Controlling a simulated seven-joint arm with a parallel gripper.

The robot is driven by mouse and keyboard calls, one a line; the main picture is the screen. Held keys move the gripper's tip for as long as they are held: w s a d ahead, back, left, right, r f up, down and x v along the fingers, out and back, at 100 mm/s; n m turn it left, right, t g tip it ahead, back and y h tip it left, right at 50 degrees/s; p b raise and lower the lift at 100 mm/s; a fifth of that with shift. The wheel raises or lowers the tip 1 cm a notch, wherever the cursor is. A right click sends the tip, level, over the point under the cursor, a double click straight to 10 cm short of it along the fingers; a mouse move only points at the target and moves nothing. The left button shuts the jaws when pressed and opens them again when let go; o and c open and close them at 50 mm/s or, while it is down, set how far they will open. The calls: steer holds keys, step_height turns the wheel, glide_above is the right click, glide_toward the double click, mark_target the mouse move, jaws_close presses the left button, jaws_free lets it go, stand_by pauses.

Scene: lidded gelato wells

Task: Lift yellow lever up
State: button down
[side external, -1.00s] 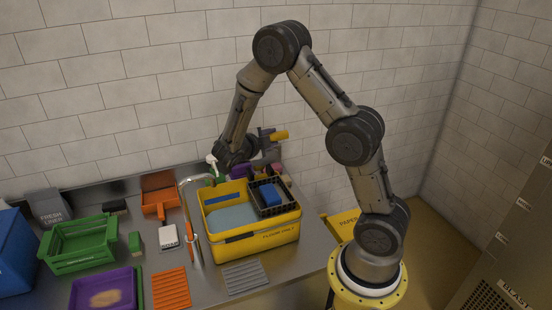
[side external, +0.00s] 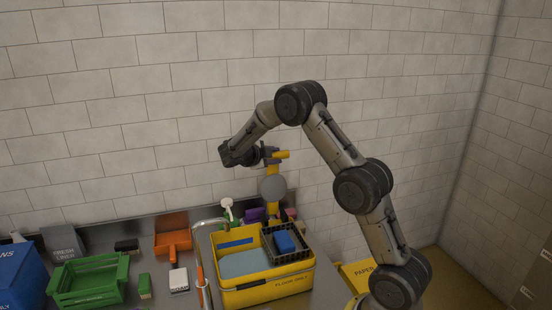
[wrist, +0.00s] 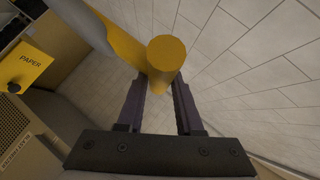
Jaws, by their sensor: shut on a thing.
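The yellow lever (side external: 273,172) stands upright behind the yellow bucket, rising from a round grey disc (side external: 273,188) beside the wall. Its yellow handle (side external: 281,154) sticks out sideways at the top. My gripper (side external: 269,155) is level with that handle and shut on it. In the wrist view my gripper (wrist: 160,88) has a dark finger on each side of the round yellow handle end (wrist: 166,55). The lever's arm runs from there toward the grey disc (wrist: 84,25) at upper left. The lever's foot is hidden behind the bucket's contents.
The yellow bucket (side external: 262,298) holds a black basket (side external: 270,240) with a blue block. A tap (side external: 200,262) stands at its left. The tiled wall is close behind; space above is clear.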

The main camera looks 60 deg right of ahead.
steer(key=shift+w+d+f, duration=0.1)
steer(key=shift+w+f, duration=0.2)
steer(key=shift+w, duration=0.35)
steer(key=c, duration=0.6)
jaws_free()
steer(key=shift+w, duration=0.1)
steer(key=v, duration=0.9)
steer(key=s+v, duration=0.1)
steer(key=v, duration=0.3)
steer(key=shift+r, duration=0.35)
